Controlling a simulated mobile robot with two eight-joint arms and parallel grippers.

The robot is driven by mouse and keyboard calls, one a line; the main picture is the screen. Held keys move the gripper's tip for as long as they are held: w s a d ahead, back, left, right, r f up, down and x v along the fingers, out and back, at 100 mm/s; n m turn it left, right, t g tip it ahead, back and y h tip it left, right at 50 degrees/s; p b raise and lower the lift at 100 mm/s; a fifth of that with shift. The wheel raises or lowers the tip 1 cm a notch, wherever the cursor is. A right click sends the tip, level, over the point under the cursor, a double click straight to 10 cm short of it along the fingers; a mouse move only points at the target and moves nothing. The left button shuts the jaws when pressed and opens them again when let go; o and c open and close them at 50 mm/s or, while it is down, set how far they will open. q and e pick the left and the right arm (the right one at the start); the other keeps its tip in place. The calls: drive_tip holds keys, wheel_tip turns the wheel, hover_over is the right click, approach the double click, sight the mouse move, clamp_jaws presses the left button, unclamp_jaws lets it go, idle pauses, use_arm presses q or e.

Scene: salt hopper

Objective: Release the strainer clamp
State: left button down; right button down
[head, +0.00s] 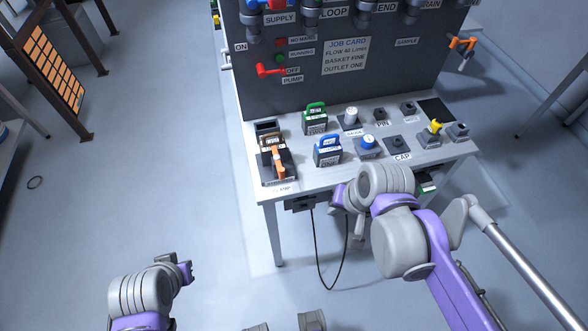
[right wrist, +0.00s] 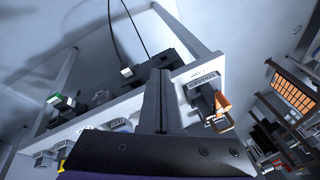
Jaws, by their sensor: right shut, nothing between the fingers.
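The strainer clamp is a dark block with an orange handle (head: 279,162) at the front left corner of the table, above a small label. In the right wrist view the orange handle (right wrist: 222,112) shows to the right of my fingers, apart from them. My right gripper (head: 357,236) is in front of the table's front edge, right of the clamp; its fingers are partly hidden in the head view. In the right wrist view my right gripper (right wrist: 164,78) is shut and empty. My left gripper (head: 188,270) is low over the floor, far from the table; its opening is unclear.
A green-handled block (head: 315,118) and a blue-handled block (head: 328,151) stand right of the clamp. Knobs and a yellow-topped part (head: 435,127) are farther right. A dark panel (head: 345,85) with valves rises behind. A black cable (head: 334,287) hangs below the table.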

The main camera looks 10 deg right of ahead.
drive_tip(key=w+d+r+m+y+b, duration=0.2)
drive_tip(key=w+r+m+y, duration=0.1)
drive_tip(key=w+m, duration=0.3)
drive_tip(key=w+d+r+m+g+y+b, duration=0.1)
drive_tip(key=w+d+r+m+y+b, duration=0.1)
drive_tip(key=m, duration=0.6)
drive_tip(key=w+d+r+y, duration=0.1)
drive_tip(key=w+r+y, duration=0.1)
drive_tip(key=w, duration=0.1)
drive_tip(key=shift+w+d+g, duration=0.25)
drive_tip(key=shift+w+g, duration=0.05)
drive_tip(key=shift+w, duration=0.1)
drive_tip(key=w+a+f, duration=0.2)
drive_tip(key=a+f, duration=0.5)
drive_tip(key=a, duration=0.4)
drive_tip(key=shift+m, duration=0.3)
